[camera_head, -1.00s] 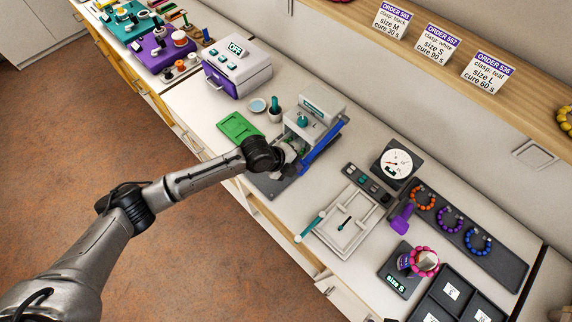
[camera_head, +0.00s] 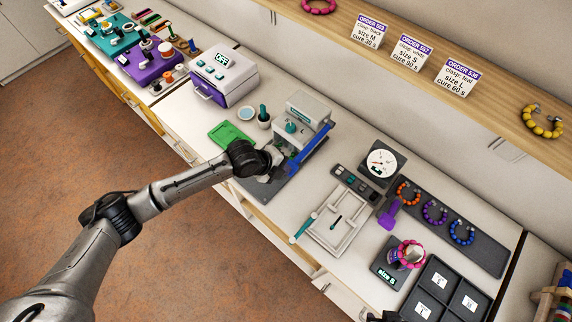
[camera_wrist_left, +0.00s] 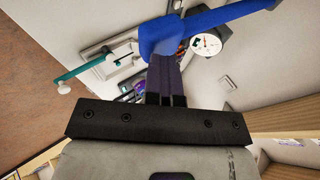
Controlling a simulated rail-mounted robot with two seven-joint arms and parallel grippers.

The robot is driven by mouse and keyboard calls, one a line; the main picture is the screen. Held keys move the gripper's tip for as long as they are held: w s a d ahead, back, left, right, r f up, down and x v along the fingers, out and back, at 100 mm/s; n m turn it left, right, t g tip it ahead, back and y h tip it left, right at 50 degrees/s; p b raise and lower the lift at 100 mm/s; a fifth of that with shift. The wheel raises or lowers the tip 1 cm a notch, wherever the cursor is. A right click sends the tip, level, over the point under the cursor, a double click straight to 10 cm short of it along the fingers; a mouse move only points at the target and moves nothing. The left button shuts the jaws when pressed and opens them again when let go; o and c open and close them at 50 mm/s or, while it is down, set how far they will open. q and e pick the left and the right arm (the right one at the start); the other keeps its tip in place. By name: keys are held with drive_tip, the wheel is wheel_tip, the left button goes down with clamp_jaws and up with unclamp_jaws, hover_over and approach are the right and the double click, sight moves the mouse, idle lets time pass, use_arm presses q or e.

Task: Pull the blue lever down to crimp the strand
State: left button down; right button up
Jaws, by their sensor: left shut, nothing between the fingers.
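The blue lever (camera_head: 310,148) slants along the right side of the grey crimp press (camera_head: 301,117). In the left wrist view the blue lever (camera_wrist_left: 205,27) crosses just beyond my fingertips, with its thick end in front of them. My left gripper (camera_wrist_left: 165,58) is shut with nothing between its fingers. Its tips overlap the lever's lower edge in that view; I cannot tell if they touch. In the head view the gripper (camera_head: 279,158) is largely hidden by my wrist, near the lever's low end. I cannot make out the strand. My right gripper does not show.
A green mat (camera_head: 229,134) lies left of the press. A white tray with a teal-handled bar (camera_head: 340,222), a dial gauge (camera_head: 382,163) and a purple tool (camera_head: 389,214) stand to its right. A rack of bead bracelets (camera_head: 484,250) lies further right.

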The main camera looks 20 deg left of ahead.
use_arm(q)
drive_tip(key=v, duration=1)
drive_tip(key=shift+w, duration=0.2)
drive_tip(key=shift+d+r, duration=0.1)
